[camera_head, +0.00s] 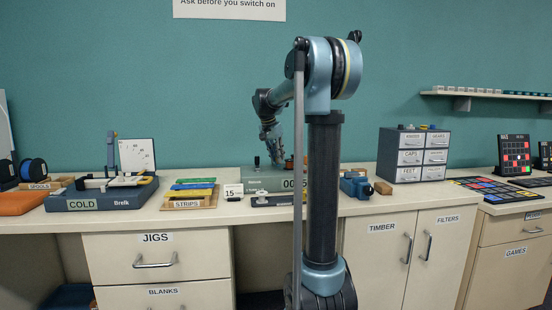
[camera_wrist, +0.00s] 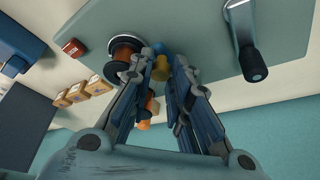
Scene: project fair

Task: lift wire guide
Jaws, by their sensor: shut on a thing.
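My gripper (camera_wrist: 166,62) reaches down over a grey-green winding machine (camera_head: 262,180) on the bench. In the wrist view the machine's flat top (camera_wrist: 205,45) fills the upper part. The fingers are close together around a small yellow piece (camera_wrist: 160,68), which looks like the wire guide; the fingers hide part of it. A copper-coloured spool (camera_wrist: 125,48) with dark flanges is just left of the fingertips. A dark crank handle (camera_wrist: 252,62) is at the right. In the head view my gripper (camera_head: 276,160) is small and the held piece cannot be made out.
Left on the bench are coloured strips (camera_head: 190,190) and a machine marked COLD (camera_head: 100,195). Right are a blue device (camera_head: 355,185) and a drawer cabinet (camera_head: 413,155). In the wrist view, small wooden blocks (camera_wrist: 85,92) lie left of the machine.

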